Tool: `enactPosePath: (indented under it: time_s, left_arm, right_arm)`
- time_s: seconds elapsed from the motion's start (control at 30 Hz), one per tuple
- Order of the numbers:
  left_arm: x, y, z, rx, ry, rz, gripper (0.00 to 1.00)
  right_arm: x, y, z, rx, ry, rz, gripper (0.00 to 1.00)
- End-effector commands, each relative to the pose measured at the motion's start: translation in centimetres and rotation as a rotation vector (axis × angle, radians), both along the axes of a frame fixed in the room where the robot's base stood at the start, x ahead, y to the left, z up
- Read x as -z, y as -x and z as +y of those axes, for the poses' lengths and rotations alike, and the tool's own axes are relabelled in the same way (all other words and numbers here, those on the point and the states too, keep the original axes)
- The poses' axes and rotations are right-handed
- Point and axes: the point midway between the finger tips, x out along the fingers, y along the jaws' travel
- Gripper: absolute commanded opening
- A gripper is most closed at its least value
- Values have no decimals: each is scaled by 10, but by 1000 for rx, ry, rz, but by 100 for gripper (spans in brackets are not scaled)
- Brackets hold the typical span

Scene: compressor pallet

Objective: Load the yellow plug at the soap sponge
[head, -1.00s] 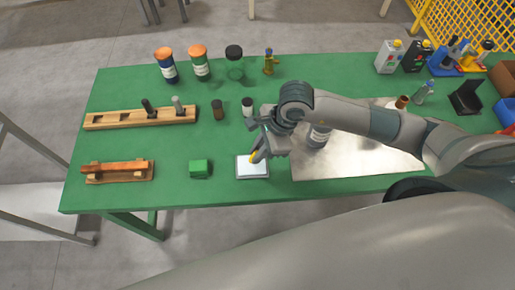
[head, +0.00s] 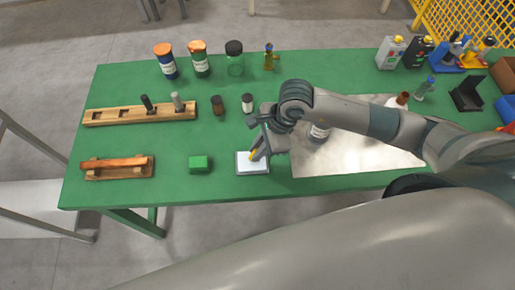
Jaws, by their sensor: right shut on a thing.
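A small yellow plug (head: 252,155) is in the fingers of my right gripper (head: 256,151), which is shut on it. The gripper points down and to the left, over a flat white pad with a dark edge (head: 254,170) near the front edge of the green table. The pad may be the soap sponge, but I cannot tell for sure. The plug's lower end is at the pad; whether it touches cannot be told. The fingers partly hide the plug. My left gripper is not in view.
A green block (head: 199,163) lies left of the pad. A brown jar (head: 217,105) and a white-capped jar (head: 247,103) stand behind. A wooden rack (head: 105,117) is at left, and a shiny metal sheet (head: 350,157) is under my right arm. Table between block and wooden holder (head: 120,167) is clear.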

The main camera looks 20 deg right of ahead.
Motion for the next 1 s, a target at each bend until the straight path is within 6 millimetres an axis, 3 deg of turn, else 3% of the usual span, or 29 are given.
enactPosePath:
  time_s: [1.0]
  left_arm:
    - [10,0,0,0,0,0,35]
  right_arm:
    - [10,0,0,0,0,0,0]
